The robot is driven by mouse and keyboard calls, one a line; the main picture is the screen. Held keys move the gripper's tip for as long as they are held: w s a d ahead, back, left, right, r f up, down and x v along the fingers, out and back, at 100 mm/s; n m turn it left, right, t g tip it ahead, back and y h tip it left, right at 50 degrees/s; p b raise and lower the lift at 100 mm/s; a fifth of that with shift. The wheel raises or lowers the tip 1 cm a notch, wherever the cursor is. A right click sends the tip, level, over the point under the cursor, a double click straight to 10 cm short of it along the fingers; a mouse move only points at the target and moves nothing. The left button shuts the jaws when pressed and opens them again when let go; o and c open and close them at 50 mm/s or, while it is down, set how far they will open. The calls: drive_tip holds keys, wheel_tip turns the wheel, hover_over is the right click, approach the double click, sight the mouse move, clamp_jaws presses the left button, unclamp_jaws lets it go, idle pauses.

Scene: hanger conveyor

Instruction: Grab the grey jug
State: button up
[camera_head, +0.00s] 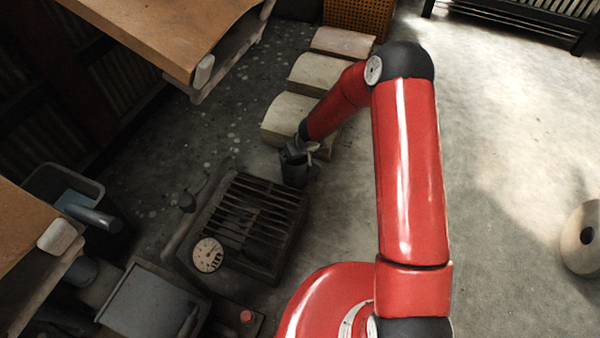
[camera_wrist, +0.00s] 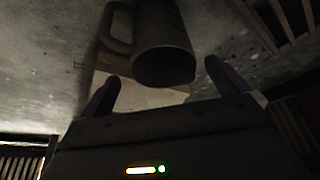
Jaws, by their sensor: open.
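The grey jug (camera_wrist: 163,45) shows in the wrist view, dark in the dim light, with its handle (camera_wrist: 117,28) on the left. It lies ahead of my gripper (camera_wrist: 158,88), whose two fingers stand apart, one on each side of the jug's near end in the picture. I cannot tell whether the fingers touch it. In the head view the jug (camera_head: 296,170) is a small dark grey shape at the end of my red arm. My gripper (camera_head: 300,150) partly covers it there.
A slatted dark grate (camera_head: 262,212) with a round gauge (camera_head: 208,255) lies just below the jug. Pale blocks (camera_head: 318,75) stand behind my arm. Wooden tabletops (camera_head: 165,30) jut in at the left. Open floor (camera_head: 500,130) spreads to the right, with a pale roll (camera_head: 582,238) at the edge.

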sight(302, 170)
drive_tip(key=x, duration=0.7)
drive_tip(key=shift+a, duration=0.15)
drive_tip(key=shift+w, duration=0.1)
drive_tip(key=c, duration=1.1)
drive_tip(key=shift+r, duration=0.1)
drive_tip(key=shift+r, duration=0.1)
